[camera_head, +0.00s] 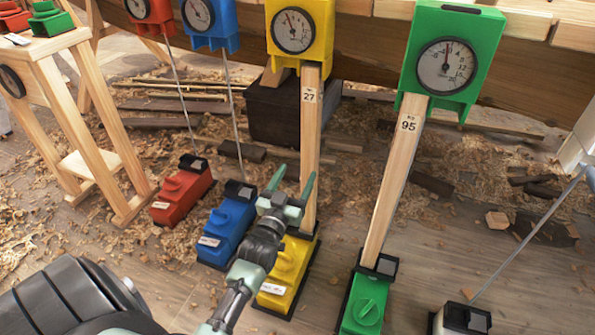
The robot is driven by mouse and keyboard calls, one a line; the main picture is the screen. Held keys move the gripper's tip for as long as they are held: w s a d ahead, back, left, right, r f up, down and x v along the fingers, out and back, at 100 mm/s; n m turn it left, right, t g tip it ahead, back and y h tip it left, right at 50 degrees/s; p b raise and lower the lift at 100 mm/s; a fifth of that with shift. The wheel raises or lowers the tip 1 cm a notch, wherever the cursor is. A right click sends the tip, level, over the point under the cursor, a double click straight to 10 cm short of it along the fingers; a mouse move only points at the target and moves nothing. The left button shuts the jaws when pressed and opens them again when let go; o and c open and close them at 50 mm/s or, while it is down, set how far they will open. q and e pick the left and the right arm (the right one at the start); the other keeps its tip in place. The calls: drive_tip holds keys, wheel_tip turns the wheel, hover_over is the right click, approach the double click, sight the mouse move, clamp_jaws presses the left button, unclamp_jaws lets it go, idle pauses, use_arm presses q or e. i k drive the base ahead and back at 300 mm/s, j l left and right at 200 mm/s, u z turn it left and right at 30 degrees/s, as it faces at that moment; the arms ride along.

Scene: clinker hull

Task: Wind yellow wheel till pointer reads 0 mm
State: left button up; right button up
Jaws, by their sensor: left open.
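The yellow jack box (276,291) stands on the floor, with its yellow wheel (287,262) on top, partly hidden by my left arm. A wooden post marked 27 (309,130) rises from it to the yellow gauge (293,30) at the hull. The gauge's pointer leans up and left of straight up; its numbers are too small to read surely. My left gripper (290,180) is open and empty, in front of the post's lower part, its fingers pointing away from me. It appears above the wheel in the picture; I cannot tell whether it touches anything. My right gripper is not in view.
Red (182,190), blue (229,222) and green (364,303) jack boxes stand on either side of the yellow one. A wooden trestle (80,120) is at the left. Shavings and offcuts litter the floor. A dark box (285,112) sits behind the yellow post.

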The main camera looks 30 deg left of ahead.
sight(285, 259)
drive_tip(key=k+l, duration=0.15)
drive_tip(key=k, duration=0.25)
drive_tip(key=k+l, duration=0.15)
drive_tip(key=k, duration=0.3)
